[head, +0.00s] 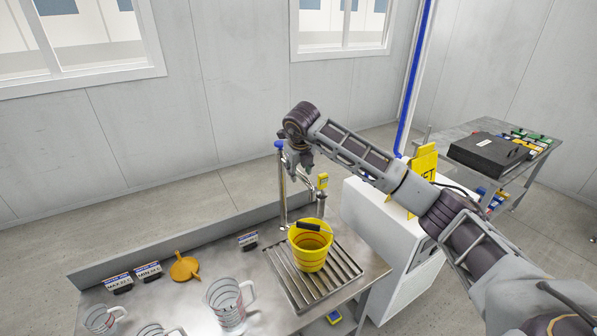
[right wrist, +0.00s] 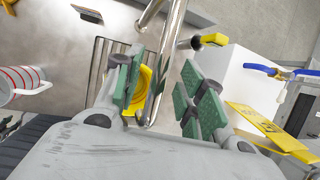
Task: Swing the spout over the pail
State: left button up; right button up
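The yellow pail (head: 311,258) with dark bands and a black handle stands on the slatted drain grate (head: 345,262). In the right wrist view a part of the pail (right wrist: 145,90) shows behind the pipe. The chrome spout pipe (head: 309,186) is above and behind the pail, partly hidden by my right gripper. My right gripper (head: 300,168) points down at the pipe. In the right wrist view the shiny pipe (right wrist: 165,70) runs between its green-padded fingers, which stand apart with gaps beside the pipe. My left gripper is out of view.
A thin upright pipe with a blue top (head: 282,190) stands left of the spout. Measuring jugs (head: 228,304), a yellow funnel (head: 184,267) and small labels lie left on the metal bench. A white cabinet (head: 385,240) with a yellow sign is at the right.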

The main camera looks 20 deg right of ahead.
jog(key=v, duration=1)
jog(key=shift+r, duration=0.3)
